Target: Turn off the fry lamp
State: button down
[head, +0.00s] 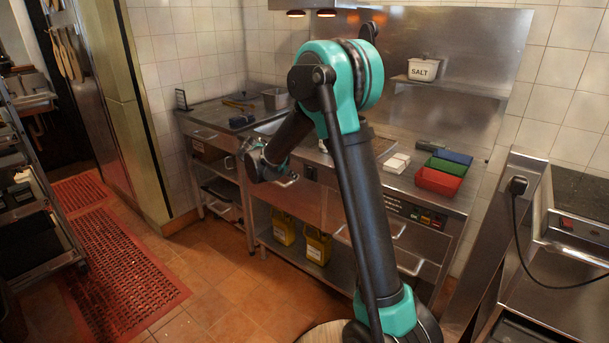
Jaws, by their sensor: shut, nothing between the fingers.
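The fry lamp (311,12) hangs at the top edge of the head view, above the steel counter. Its two heads both glow orange, and its upper part is cut off by the frame. A panel of small coloured buttons (427,218) sits on the counter's front, right of my arm; I cannot tell which button works the lamp. My gripper (287,180) is shut and empty in front of the counter's drawers, well below the lamp and left of the panel. My own arm hides part of the counter and wall behind it.
Red (438,180), green (447,165) and blue (456,155) trays lie on the counter beside white blocks (396,162). A salt tub (423,69) stands on the wall shelf. Yellow jugs (317,246) stand below.

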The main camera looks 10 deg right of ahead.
aim_at(309, 173)
jog(key=shift+w+a+n+t+h, duration=0.3)
jog(key=shift+w+a+n, duration=0.8)
jog(key=shift+w+a, duration=0.2)
jog(key=shift+f, duration=0.1)
jog(key=x, duration=0.4)
jog(key=r+x, duration=0.1)
jog(key=x, duration=0.3)
jog(key=w+d+x, duration=0.1)
jog(key=x, duration=0.3)
jog(key=shift+r, duration=0.25)
jog(key=shift+w+d+r, duration=0.1)
jog(key=shift+w+d, duration=0.2)
jog(key=shift+w+d+r, duration=0.15)
jog(key=shift+w+d, duration=0.1)
jog(key=shift+r, duration=0.15)
